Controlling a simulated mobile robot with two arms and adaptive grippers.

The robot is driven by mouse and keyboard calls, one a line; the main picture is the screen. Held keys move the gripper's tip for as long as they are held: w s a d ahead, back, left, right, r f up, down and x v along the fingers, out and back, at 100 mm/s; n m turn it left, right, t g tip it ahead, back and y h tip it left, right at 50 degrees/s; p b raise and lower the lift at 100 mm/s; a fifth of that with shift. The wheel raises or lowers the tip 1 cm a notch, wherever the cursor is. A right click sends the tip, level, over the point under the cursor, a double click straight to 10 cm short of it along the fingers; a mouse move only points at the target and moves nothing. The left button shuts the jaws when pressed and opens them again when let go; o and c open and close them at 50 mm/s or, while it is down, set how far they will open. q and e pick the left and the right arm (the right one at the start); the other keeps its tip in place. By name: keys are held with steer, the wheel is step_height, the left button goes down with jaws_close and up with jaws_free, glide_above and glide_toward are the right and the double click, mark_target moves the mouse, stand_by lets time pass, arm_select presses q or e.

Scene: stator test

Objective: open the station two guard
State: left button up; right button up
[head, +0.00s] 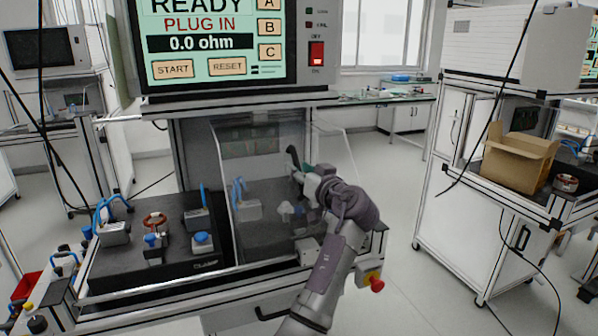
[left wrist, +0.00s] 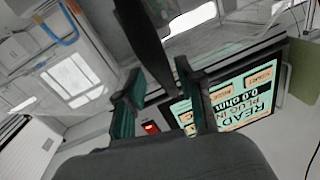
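The guard (head: 262,195) is a clear, box-like cover over the right half of the station's black bench, and it looks shut. A dark upright handle-like bar (head: 293,158) shows at its front right. My left gripper (head: 303,172) is at this bar, in front of the guard. In the left wrist view my left gripper (left wrist: 157,78) has its two green-padded fingers apart, with a dark bar (left wrist: 148,38) reaching down between them. I cannot tell if either finger touches it. My right gripper is in neither view.
The station's screen (head: 215,42) is above the bench and reads "READY PLUG IN". A copper-coloured ring (head: 155,220) and blue-topped parts stand on the open left half. A red stop button (head: 376,284) is at the right front. A cardboard box (head: 517,160) sits on another station at right.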

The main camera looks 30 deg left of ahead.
arm_select(q)
steer(key=shift+s+d, duration=0.1)
steer(key=shift+s, duration=0.05)
steer(key=v, duration=0.7)
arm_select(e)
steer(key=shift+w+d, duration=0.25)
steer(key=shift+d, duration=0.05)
arm_select(q)
steer(key=shift+d, duration=0.15)
